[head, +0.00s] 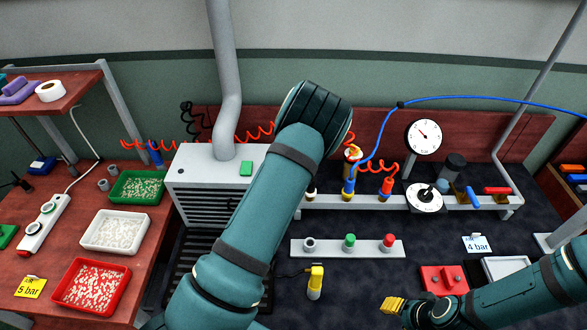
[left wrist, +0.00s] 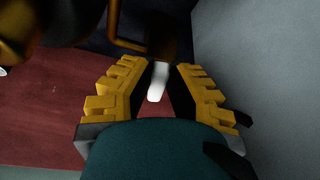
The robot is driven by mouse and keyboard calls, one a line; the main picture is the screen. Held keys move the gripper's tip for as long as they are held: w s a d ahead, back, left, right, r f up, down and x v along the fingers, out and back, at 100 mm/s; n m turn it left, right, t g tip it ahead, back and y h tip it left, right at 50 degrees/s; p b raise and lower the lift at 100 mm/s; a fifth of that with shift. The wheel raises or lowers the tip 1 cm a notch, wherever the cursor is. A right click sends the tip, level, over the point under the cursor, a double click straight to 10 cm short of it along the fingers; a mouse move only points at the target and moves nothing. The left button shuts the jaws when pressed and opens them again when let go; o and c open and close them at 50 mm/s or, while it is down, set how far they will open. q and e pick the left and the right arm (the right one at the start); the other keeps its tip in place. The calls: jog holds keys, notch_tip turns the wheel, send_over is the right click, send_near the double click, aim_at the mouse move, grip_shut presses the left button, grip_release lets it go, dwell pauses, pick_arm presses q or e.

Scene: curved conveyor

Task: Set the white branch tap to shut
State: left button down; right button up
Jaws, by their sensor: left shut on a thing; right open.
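In the left wrist view, a short white lever (left wrist: 158,82), which looks like the white branch tap's handle, stands between the yellow fingers of my left gripper (left wrist: 163,68). The fingers are shut on it. A dark body sits behind the lever, and the tap's angle is hard to read. In the head view my left arm's big teal links hide my left gripper and this tap. My right gripper (head: 394,306) is open and empty low at the right, above the dark bench.
The rail carries a dial gauge (head: 424,137), a round white dial (head: 425,198), a blue tap lever (head: 472,197) and a red tap lever (head: 497,190). A grey vented box (head: 212,170) stands left of my left arm. Trays of small parts (head: 115,231) lie at the left.

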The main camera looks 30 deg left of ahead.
pick_arm(q)
jog(key=shift+f, duration=0.1)
jog(key=c, duration=0.9)
grip_release()
